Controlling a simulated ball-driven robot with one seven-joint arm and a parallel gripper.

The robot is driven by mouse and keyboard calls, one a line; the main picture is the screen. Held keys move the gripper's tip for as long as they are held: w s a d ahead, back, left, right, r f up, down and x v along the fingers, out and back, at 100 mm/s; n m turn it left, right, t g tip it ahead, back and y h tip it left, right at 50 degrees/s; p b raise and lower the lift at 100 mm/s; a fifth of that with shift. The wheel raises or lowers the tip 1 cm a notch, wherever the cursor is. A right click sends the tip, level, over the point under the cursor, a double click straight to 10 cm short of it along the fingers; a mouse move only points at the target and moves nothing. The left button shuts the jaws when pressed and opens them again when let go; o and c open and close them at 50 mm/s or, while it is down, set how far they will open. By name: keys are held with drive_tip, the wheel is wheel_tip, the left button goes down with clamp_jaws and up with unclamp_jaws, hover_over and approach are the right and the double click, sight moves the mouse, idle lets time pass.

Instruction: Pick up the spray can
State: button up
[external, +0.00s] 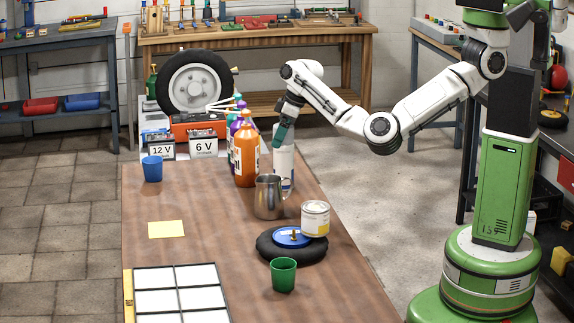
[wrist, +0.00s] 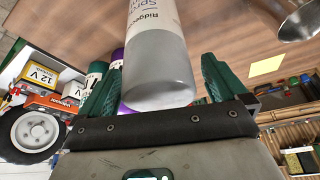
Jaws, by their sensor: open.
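The spray can (external: 284,167) is white and grey and stands upright on the brown table, right of the orange bottle. In the wrist view the can (wrist: 158,72) fills the middle, with part of its label text visible. My gripper (external: 281,139) points down at the upper part of the can. In the wrist view its two green fingers (wrist: 160,84) are apart, one on each side of the can, with a visible gap at the right. Contact with the can cannot be made out. The can's top is hidden by my gripper in the external view.
An orange bottle (external: 246,155) and purple bottles stand close on the can's left. A metal pitcher (external: 268,198) stands just in front. A paint tin (external: 315,218), a black disc with a blue lid and a green cup (external: 284,275) are nearer. The table's left middle is mostly clear.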

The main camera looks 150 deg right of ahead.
drive_tip(key=shift+c, duration=0.4)
clamp_jaws()
idle(0.4)
